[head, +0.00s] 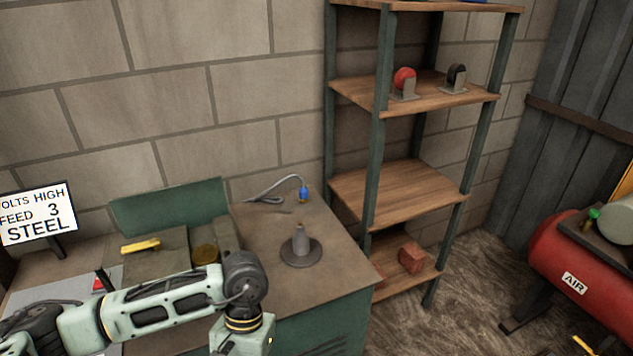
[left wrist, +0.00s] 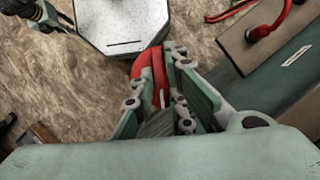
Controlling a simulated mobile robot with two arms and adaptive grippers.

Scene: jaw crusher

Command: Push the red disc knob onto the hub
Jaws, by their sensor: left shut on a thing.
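In the left wrist view my left gripper (left wrist: 166,90) is shut on a red disc (left wrist: 146,74), seen nearly edge-on. Its pads hide part of the disc. In the head view my left arm comes in from the left over the bench, and its gripper and the held disc are below the lower edge. A second red disc (head: 404,78) stands on a grey bracket on the shelf. I cannot make out the hub for certain in either view. A dark and green mechanism at the top left of the left wrist view may be my right gripper (left wrist: 44,14); its jaws are unclear.
The bench (head: 330,240) carries a grey post on a round base (head: 300,249) and a blue-ended cable (head: 303,192). A shelf rack (head: 350,185) holds a black disc (head: 457,75) and a brick (head: 411,257). A red air tank (head: 560,262) stands at right.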

